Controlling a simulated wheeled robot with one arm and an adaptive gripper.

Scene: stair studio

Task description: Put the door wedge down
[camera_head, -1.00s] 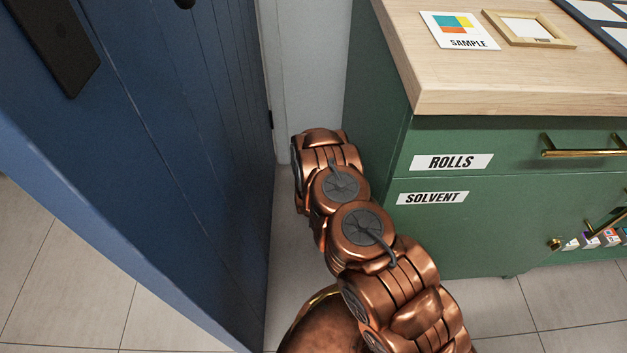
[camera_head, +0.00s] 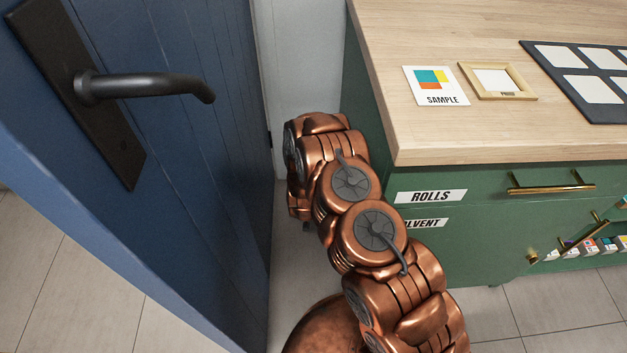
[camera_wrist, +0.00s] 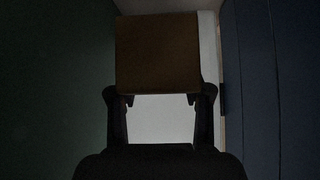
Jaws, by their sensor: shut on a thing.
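The door wedge (camera_wrist: 158,55) shows in the wrist view as a dark brown, square-looking block. My gripper (camera_wrist: 159,97) is shut on it, with one finger at each lower side of the block. A pale surface shows between the fingers below the block. The wrist view is very dark, so the wedge's slope and its distance from the floor cannot be told. In the head view my own arm hides the gripper and the wedge, in the gap between the blue door and the green cabinet.
The blue door (camera_head: 205,160) with a black lever handle (camera_head: 150,88) stands at left. The green cabinet (camera_head: 470,235) with a wooden top (camera_head: 450,130) stands at right. A sample card (camera_head: 436,86), a small frame (camera_head: 497,80) and a dark board (camera_head: 575,85) lie on top. The gap between is narrow.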

